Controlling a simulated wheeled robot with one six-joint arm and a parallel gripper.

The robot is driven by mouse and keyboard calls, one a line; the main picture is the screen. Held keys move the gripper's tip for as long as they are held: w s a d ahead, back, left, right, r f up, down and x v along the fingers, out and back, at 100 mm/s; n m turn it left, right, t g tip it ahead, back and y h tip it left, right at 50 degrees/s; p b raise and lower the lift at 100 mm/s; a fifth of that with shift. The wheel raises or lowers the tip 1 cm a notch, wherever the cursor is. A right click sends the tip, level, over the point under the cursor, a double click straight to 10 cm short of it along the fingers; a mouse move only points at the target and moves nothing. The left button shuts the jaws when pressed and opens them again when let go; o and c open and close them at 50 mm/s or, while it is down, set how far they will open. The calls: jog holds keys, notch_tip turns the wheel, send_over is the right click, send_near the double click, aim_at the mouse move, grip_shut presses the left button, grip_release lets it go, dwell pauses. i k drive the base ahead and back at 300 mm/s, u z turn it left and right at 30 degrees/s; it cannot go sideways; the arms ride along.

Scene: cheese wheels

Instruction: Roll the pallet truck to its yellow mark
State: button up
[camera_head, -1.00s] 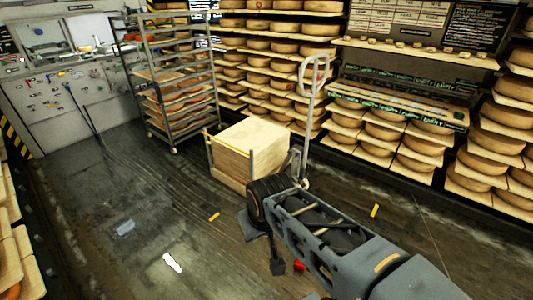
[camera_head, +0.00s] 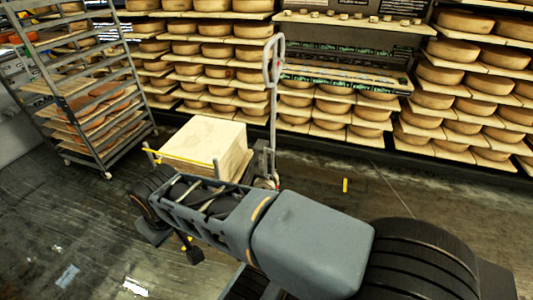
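The pallet truck, with its tall grey handle (camera_head: 274,62), stands upright in the middle, in front of the cheese shelves. A block-like pale wooden load (camera_head: 208,137) sits at its left side, and my arm hides the lower part of both. A short yellow mark (camera_head: 345,185) lies on the floor to the right of the truck, apart from it. My arm crosses the foreground from lower right to left. Dark parts at its far end, seemingly my gripper (camera_head: 171,241), hang over the floor in front of the load. Whether the fingers are open is unclear, and nothing is seen held.
A tall wheeled metal rack (camera_head: 112,100) with boards stands at the left. Shelves of cheese wheels (camera_head: 335,107) line the back wall. The dark floor (camera_head: 400,195) is open right of the truck. Pale patches (camera_head: 135,287) lie on the floor at lower left.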

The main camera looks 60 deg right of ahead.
aim_at(266, 167)
jog(key=z, duration=0.4)
jog(key=i, duration=0.7)
jog(key=z, duration=1.15)
jog(key=i, duration=0.55)
jog(key=z, duration=0.55)
